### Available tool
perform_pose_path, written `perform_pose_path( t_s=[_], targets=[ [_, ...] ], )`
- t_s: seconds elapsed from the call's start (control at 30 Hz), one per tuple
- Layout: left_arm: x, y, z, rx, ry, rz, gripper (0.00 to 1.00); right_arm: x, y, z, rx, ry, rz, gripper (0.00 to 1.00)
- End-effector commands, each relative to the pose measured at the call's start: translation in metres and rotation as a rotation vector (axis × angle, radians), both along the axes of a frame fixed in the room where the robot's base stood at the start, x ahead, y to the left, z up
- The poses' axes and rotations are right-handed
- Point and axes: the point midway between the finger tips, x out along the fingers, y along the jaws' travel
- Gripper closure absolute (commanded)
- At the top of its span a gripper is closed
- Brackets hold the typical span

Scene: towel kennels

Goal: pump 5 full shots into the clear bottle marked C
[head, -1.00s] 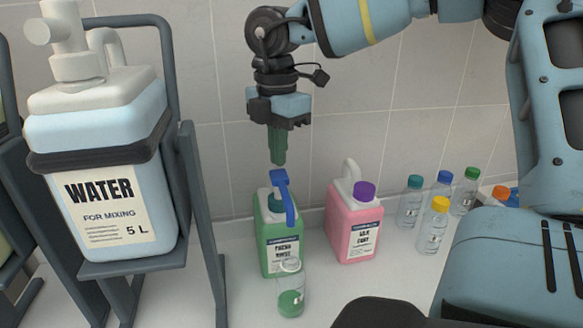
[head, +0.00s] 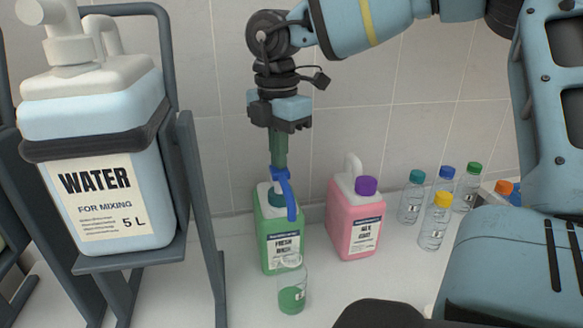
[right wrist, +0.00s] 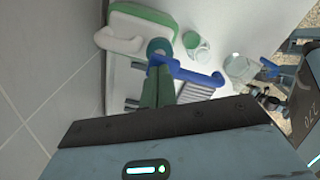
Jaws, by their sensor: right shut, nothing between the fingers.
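A green jug (head: 280,242) labelled as a wash stands on the counter with a blue pump head (head: 281,176) and a downward spout. My right gripper (head: 278,164) is shut and empty, its green fingers pointing down onto the top of the pump head. Fingertips and pump head appear to touch. The blue pump head also shows in the right wrist view (right wrist: 195,74) beside the fingers (right wrist: 158,88). A clear open bottle (head: 292,291) stands below the spout, with green liquid in its lower part. Its small label is too small to read surely. My left gripper is not in view.
A pink jug (head: 354,222) with a purple cap stands right of the green one. Several capped clear bottles (head: 435,222) stand further right. A large water container (head: 100,150) sits in a dark metal stand at left. A tiled wall is behind.

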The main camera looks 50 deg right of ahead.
Motion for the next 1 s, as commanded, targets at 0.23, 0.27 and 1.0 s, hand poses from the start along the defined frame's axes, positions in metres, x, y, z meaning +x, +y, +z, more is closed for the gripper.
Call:
perform_pose_path(
  t_s=[0.23, 0.27, 1.0],
  targets=[
    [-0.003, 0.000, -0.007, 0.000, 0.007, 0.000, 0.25, 0.000, 0.000, -0.009, 0.000, 0.000, 0.000, 1.00],
    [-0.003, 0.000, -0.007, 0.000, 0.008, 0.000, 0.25, 0.000, 0.000, -0.010, 0.000, 0.000, 0.000, 1.00],
    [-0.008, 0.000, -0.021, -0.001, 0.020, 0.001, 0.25, 0.000, 0.000, -0.029, 0.001, 0.003, 0.000, 1.00]
  ],
)
